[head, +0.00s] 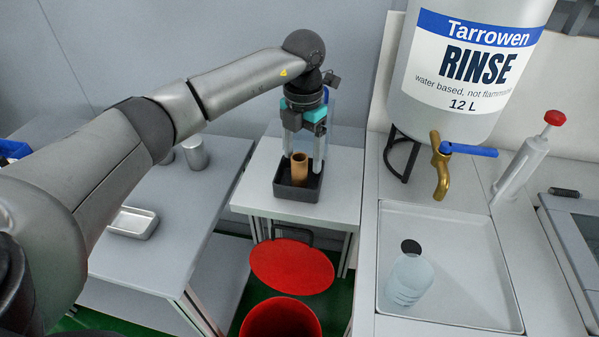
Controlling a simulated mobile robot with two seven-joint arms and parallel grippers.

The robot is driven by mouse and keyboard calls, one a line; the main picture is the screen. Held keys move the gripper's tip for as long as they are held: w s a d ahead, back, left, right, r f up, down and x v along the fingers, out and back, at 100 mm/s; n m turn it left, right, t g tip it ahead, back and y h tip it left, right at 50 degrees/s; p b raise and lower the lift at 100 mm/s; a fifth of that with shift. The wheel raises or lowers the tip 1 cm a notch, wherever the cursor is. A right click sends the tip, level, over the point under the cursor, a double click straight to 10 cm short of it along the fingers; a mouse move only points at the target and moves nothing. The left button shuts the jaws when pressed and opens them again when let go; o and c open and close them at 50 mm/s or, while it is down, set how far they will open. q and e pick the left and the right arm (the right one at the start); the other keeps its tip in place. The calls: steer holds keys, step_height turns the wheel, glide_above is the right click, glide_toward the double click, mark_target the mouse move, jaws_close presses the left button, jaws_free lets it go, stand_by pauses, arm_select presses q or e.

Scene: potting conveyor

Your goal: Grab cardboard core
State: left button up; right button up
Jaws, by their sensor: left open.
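The cardboard core (299,168) is a small brown tube standing upright in a black square tray (297,191) on a light table. My left gripper (302,163) points down over the tray, its two fingers spread, with the core between or just in front of them. I cannot tell whether the fingers touch the core. The core's lower end is hidden by the tray's front wall. My right gripper is not in view.
A red bin (281,318) with a red lid (291,266) stands below the table's front. Right are a rinse tank (462,115) with a brass tap, a white basin (450,290) with a clear bottle (408,280), and a red-topped pump. A metal dish (132,222) lies left.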

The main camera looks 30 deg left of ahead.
mark_target(299, 171)
arm_select(q)
steer(key=f, duration=0.3)
steer(key=f+b, duration=0.1)
steer(key=f, duration=0.1)
steer(key=shift+a+f, duration=0.3)
steer(key=shift+a, duration=0.05)
jaws_close()
stand_by(0.4)
